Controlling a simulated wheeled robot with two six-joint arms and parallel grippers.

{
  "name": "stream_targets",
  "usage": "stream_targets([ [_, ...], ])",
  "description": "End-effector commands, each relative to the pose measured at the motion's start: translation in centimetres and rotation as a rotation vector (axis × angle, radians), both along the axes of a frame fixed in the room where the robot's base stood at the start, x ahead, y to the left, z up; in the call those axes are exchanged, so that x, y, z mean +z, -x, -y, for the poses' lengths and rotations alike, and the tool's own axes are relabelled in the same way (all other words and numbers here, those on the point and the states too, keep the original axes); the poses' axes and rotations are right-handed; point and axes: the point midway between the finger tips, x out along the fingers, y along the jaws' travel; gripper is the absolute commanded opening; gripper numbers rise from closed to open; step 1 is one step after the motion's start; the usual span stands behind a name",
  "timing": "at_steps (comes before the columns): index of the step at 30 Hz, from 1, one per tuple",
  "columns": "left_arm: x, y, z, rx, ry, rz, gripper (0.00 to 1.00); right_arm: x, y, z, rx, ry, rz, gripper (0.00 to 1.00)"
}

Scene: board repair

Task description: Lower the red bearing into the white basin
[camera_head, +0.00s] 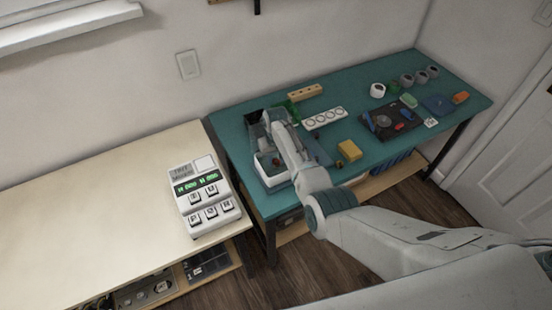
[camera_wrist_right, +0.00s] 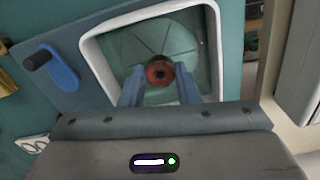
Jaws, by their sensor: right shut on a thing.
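The red bearing (camera_wrist_right: 159,73) is a small red ring with a dark centre. In the right wrist view it sits between the two blue fingertips of my right gripper (camera_wrist_right: 160,88), which is shut on it. Behind it is the white basin (camera_wrist_right: 98,62), a square white rim around a pale green inside. The bearing lies within the rim's outline; its height above the bottom is hard to tell. In the head view the basin (camera_head: 272,181) is at the near left of the teal table, with my right gripper (camera_head: 278,160) over it. My left gripper is not seen.
A yellow block (camera_head: 349,150), a white tray with round holes (camera_head: 324,118) and a dark board (camera_head: 391,119) lie to the right on the teal table (camera_head: 235,140). A white button device (camera_head: 206,196) stands on the cream table.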

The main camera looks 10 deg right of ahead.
Motion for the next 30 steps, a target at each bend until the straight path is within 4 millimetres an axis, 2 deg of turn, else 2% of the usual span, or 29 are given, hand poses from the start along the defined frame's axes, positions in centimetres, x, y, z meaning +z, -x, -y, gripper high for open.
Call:
stream_targets([
  [30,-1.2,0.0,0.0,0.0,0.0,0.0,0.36,-1.6,0.0,0.0,0.0,0.0,0.0,0.07],
])
